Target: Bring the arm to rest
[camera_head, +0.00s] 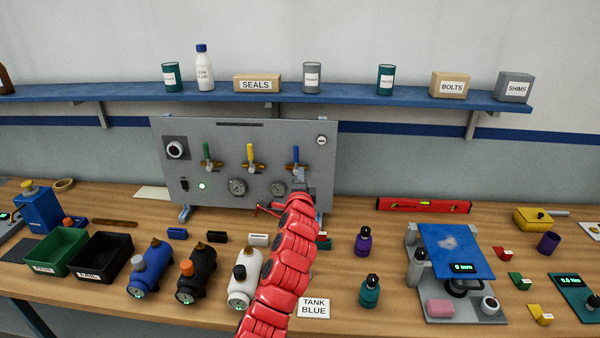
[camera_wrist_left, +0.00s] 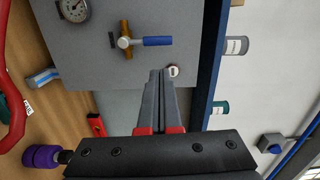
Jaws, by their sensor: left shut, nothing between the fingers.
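My left arm, red and segmented, rises from the bottom middle of the head view in front of the bench. My left gripper (camera_head: 301,176) is at its top end, in front of the right part of the grey valve panel (camera_head: 215,150), just below the blue-handled valve (camera_head: 296,157). In the left wrist view my left gripper (camera_wrist_left: 162,74) has its grey fingers together with nothing between them. The blue valve handle (camera_wrist_left: 157,41) is apart from the fingertips there. My right gripper is in neither view.
A blue shelf (camera_head: 130,93) with cans and boxes runs above the panel. On the wooden bench (camera_head: 350,285), small tanks such as the white one (camera_head: 244,280) stand left of my arm. Dark bottles (camera_head: 364,242) and a blue-topped device (camera_head: 450,245) stand right.

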